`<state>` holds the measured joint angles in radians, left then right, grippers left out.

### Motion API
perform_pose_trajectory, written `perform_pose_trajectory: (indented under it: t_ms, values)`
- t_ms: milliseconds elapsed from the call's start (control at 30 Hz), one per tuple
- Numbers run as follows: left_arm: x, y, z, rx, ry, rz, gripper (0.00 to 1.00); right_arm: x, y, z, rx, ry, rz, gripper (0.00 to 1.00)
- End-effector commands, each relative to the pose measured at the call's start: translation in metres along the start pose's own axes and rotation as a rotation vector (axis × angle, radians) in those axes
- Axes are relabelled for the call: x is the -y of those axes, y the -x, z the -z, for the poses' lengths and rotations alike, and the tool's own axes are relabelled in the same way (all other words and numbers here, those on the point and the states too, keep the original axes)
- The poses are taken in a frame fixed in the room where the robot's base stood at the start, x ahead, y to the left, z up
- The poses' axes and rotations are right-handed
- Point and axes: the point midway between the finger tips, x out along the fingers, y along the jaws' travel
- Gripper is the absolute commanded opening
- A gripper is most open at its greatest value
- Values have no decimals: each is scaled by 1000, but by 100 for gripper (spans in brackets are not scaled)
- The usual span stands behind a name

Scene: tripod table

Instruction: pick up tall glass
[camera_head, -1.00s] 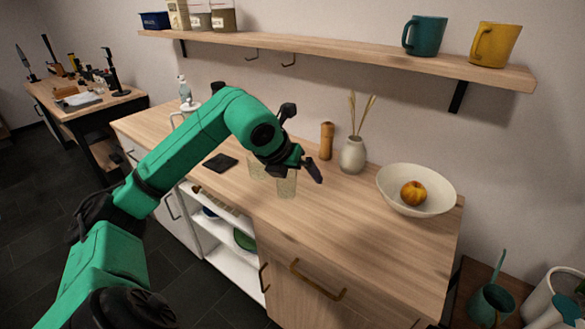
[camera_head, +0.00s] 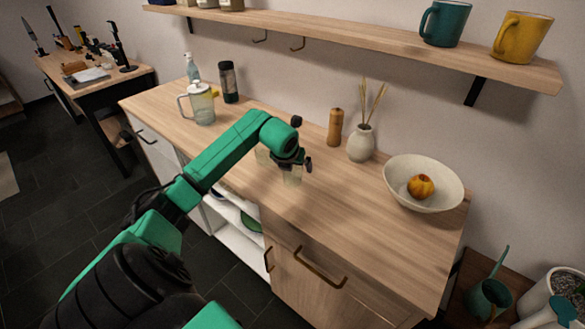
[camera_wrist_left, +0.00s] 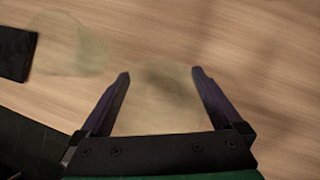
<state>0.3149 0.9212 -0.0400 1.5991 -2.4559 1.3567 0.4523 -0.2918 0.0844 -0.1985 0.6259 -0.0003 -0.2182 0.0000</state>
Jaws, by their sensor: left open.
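A clear, faintly tinted glass (camera_head: 292,176) stands on the wooden counter, under my left gripper (camera_head: 293,163). In the left wrist view the glass (camera_wrist_left: 160,100) lies between the two open fingers of my left gripper (camera_wrist_left: 161,73), with a small gap at the fingertips; contact cannot be made out. A second clear glass (camera_head: 262,157) stands to its left, partly hidden by my arm, and shows at the upper left of the wrist view (camera_wrist_left: 70,45). I cannot tell from these views which glass is taller. My right gripper is out of view.
A dark flat square (camera_wrist_left: 15,54) lies beside the second glass. A glass pitcher (camera_head: 203,105) and dark bottle (camera_head: 229,82) stand farther left. A pepper mill (camera_head: 335,128), vase (camera_head: 361,145) and fruit bowl (camera_head: 424,196) stand right. The counter's front right is clear.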

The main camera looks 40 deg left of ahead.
Motion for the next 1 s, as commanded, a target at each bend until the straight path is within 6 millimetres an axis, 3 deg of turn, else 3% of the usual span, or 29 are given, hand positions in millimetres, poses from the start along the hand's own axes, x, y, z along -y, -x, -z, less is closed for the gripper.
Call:
perform_pose_trajectory:
  t_ms: [133,167,367,400,767,867,1000]
  values:
    - [0,0,0,1,-1,0,100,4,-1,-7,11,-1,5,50]
    - [0,0,0,1,0,0,92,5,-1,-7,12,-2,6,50]
    - [0,0,0,1,0,0,16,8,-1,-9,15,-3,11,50]
    - [0,0,-1,2,0,0,9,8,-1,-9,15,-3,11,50]
    - [0,9,-7,5,0,1,9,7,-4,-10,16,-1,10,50]
    - [0,24,-17,8,-1,0,9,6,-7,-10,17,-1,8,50]
    - [0,64,-44,14,2,2,9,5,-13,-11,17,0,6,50]
